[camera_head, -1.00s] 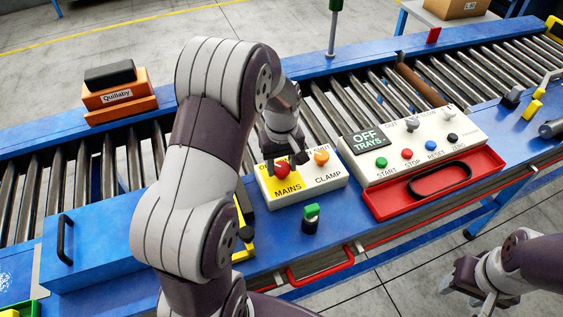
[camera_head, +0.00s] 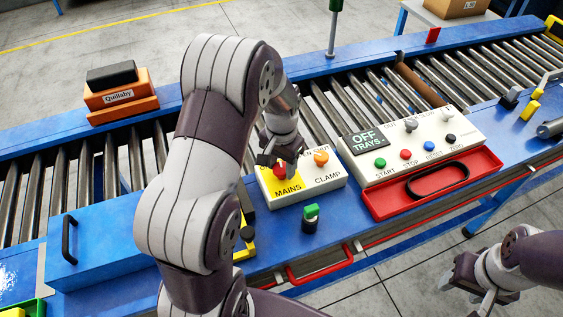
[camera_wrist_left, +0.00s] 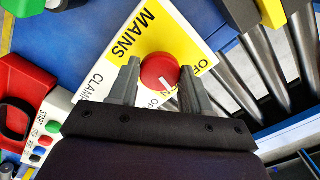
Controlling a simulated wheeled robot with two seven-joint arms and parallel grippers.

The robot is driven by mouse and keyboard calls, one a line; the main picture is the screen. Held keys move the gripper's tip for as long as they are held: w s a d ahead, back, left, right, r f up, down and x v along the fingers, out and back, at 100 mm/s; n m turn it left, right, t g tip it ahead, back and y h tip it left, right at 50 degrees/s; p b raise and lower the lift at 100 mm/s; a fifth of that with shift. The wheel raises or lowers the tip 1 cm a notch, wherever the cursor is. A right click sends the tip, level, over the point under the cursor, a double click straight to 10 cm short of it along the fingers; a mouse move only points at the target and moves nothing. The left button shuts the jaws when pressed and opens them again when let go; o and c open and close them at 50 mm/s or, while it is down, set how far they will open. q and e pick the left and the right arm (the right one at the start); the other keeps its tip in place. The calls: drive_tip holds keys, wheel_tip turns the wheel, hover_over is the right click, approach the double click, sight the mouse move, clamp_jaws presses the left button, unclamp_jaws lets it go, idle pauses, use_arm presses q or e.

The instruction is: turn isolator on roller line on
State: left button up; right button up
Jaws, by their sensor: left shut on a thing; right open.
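The isolator is a red round knob (camera_wrist_left: 160,71) with a white mark, on the yellow MAINS panel (camera_wrist_left: 141,38) of a white box. In the head view the knob (camera_head: 279,170) is partly hidden behind my fingers. My left gripper (camera_wrist_left: 158,88) is shut on the knob, one finger on each side, and it also shows in the head view (camera_head: 281,160). The panel's position lettering is partly covered. My right gripper (camera_head: 470,285) is open and empty at the lower right, off the table edge.
An orange knob (camera_head: 321,158) marked CLAMP sits beside the isolator. A white control box (camera_head: 370,169) with an OFF TRAYS display and several buttons stands to the right. A red tray (camera_head: 482,172) lies before it. A green-topped switch (camera_head: 311,211) stands in front. Rollers run behind.

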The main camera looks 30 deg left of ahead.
use_arm(q)
drive_tip(key=m, duration=0.6)
drive_tip(key=shift+w+r+m+p, duration=0.1)
drive_tip(key=shift+w+m+p, duration=0.05)
drive_tip(key=shift+m+p, duration=0.15)
idle(0.4)
drive_tip(key=o, duration=1.1)
drive_tip(key=shift+c, duration=0.2)
wheel_tip(320, 180, up, 8)
drive_tip(key=shift+f+b, duration=0.25)
drive_tip(key=shift+b, duration=0.95)
wheel_tip(320, 180, up, 5)
drive_tip(key=p, duration=0.4)
hover_over(282, 167)
drive_tip(key=shift+r, duration=0.1)
